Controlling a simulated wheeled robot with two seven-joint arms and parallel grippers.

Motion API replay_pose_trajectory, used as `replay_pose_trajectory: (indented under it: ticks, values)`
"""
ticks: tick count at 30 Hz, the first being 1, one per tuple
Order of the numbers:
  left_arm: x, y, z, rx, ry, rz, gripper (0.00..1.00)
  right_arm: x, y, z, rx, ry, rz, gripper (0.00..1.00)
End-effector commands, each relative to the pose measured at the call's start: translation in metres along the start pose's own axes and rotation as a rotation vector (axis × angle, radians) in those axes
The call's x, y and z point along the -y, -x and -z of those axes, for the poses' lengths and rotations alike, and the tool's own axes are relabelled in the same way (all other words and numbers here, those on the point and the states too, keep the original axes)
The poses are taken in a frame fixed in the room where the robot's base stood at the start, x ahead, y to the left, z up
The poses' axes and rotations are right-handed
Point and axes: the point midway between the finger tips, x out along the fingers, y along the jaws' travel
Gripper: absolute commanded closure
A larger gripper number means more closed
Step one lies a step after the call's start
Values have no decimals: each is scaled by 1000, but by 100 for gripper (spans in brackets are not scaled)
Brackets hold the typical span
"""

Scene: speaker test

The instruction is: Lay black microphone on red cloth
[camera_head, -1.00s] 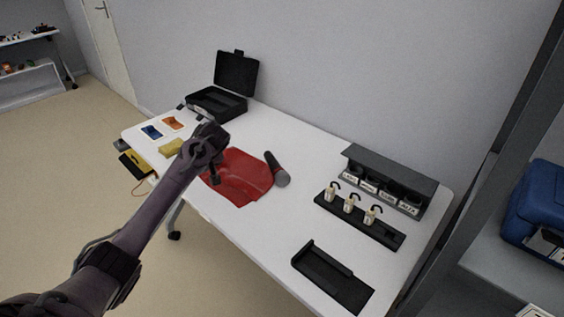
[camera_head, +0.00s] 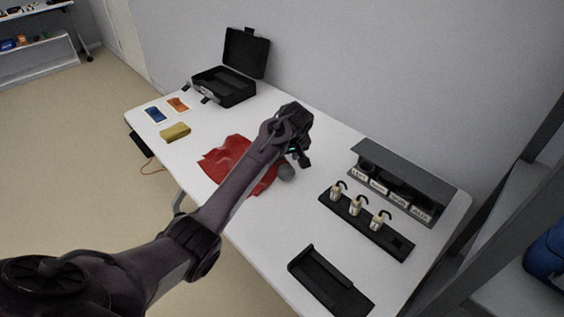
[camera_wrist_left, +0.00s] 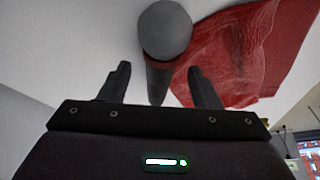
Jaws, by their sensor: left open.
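The black microphone (camera_wrist_left: 158,80) with a grey round head lies on the white table, beside the red cloth's edge. In the head view only its grey head (camera_head: 286,172) shows clearly; my left gripper hides the handle. The crumpled red cloth (camera_head: 222,160) lies on the table, partly covered by my left arm; it also shows in the left wrist view (camera_wrist_left: 240,50). My left gripper (camera_head: 300,158) is over the microphone. In the left wrist view its open fingers (camera_wrist_left: 160,85) stand on either side of the handle. My right gripper is not in view.
A black open case (camera_head: 225,85) stands at the back left, near blue and orange cards and a yellow cloth (camera_head: 175,132).

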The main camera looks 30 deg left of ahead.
Motion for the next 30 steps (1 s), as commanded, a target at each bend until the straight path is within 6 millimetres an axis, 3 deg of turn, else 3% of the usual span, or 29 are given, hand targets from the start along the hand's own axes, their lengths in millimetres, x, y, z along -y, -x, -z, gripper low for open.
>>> replay_pose_trajectory:
  ticks: [5, 13, 26, 30]
  values:
    - [1, -22, 1, -1, 0, 1, 43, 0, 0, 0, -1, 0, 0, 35]
    - [1, -25, 1, -2, 0, 0, 43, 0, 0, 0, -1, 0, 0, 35]
    - [1, -25, 1, -1, 0, 0, 97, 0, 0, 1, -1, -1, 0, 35]
    - [1, -24, 1, -2, 0, 0, 97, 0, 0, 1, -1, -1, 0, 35]
